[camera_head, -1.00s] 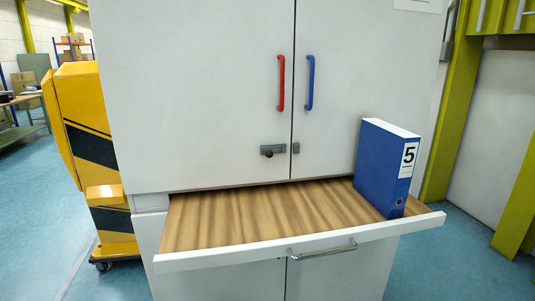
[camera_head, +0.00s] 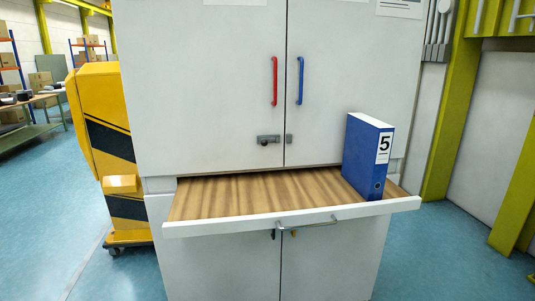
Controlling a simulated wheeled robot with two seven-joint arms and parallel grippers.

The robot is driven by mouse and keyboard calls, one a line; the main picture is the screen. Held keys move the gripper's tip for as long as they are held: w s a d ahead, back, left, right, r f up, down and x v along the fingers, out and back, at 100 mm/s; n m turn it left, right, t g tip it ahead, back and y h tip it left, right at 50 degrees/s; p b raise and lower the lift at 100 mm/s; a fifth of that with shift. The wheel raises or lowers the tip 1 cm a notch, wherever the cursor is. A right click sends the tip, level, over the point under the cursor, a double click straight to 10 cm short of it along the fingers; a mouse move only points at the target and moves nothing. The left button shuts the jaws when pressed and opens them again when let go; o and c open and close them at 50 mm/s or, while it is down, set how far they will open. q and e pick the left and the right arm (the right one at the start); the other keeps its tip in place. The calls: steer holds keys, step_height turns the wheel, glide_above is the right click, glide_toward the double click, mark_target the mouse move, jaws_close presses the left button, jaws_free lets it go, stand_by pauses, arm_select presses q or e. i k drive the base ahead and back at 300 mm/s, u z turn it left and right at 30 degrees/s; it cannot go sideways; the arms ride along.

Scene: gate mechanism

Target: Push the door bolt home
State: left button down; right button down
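The door bolt (camera_head: 268,139) is a small grey bolt with a dark knob, mounted low on the left cabinet door (camera_head: 205,90). Its grey catch (camera_head: 289,139) sits on the right door (camera_head: 350,70), across the seam. A gap shows between the bolt and the catch. Both doors look shut. The left door has a red handle (camera_head: 274,82) and the right door a blue handle (camera_head: 300,81). Neither of my grippers is in view.
A wooden pull-out shelf (camera_head: 250,195) with a white front edge and a metal handle (camera_head: 307,224) juts out below the bolt. A blue binder marked 5 (camera_head: 362,160) stands on its right end. A yellow machine (camera_head: 100,130) is at the left.

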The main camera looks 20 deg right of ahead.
mark_target(264, 142)
steer(key=z, duration=0.25)
steer(key=i, duration=1.05)
steer(key=u, duration=0.35)
